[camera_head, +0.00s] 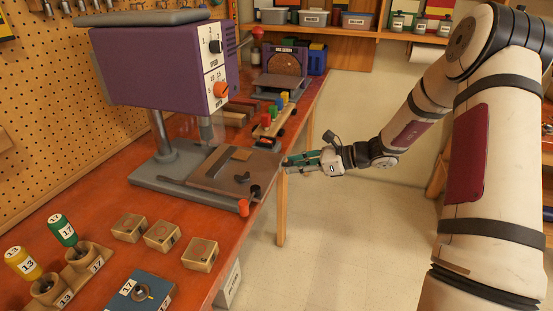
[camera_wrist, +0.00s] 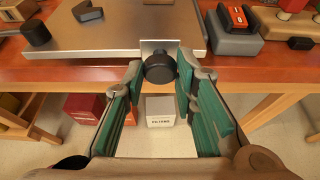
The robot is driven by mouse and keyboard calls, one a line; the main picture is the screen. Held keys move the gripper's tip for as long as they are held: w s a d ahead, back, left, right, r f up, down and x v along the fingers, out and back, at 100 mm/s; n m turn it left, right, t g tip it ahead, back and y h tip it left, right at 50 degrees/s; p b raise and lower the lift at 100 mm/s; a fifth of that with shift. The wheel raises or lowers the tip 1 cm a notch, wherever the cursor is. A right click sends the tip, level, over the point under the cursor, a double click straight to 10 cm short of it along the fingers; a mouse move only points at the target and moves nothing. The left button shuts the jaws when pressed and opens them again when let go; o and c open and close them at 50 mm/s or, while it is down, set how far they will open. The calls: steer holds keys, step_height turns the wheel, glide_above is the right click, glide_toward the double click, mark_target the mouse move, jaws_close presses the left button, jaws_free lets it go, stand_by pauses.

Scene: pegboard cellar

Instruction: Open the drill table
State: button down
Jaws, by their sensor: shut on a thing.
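The drill table (camera_head: 213,177) is a flat grey-brown plate on the base of the purple drill press (camera_head: 160,65). In the wrist view the drill table (camera_wrist: 115,32) is the pale plate across the top, with a small upright tab at its near edge. A round black knob (camera_wrist: 161,69) sits on that tab. My gripper (camera_head: 287,165) is at the table's right edge, beyond the bench edge. In the wrist view its green-padded fingers (camera_wrist: 160,78) are on either side of the knob, shut on it. The knob is hidden by the fingers in the head view.
Wooden blocks (camera_head: 162,236) and numbered green and yellow bits (camera_head: 62,230) stand on the near bench. A white box (camera_wrist: 160,112) is below. Floor to the right is clear.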

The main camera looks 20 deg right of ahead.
steer(key=s+d, duration=0.1)
steer(key=d, duration=0.1)
steer(key=s+d, duration=0.2)
steer(key=shift+s+d+p, duration=0.1)
steer(key=shift+d+p, duration=0.2)
steer(key=shift+p, duration=0.05)
steer(key=c, duration=1.3)
jaws_free()
steer(key=v, duration=1.2)
steer(key=shift+s, duration=0.1)
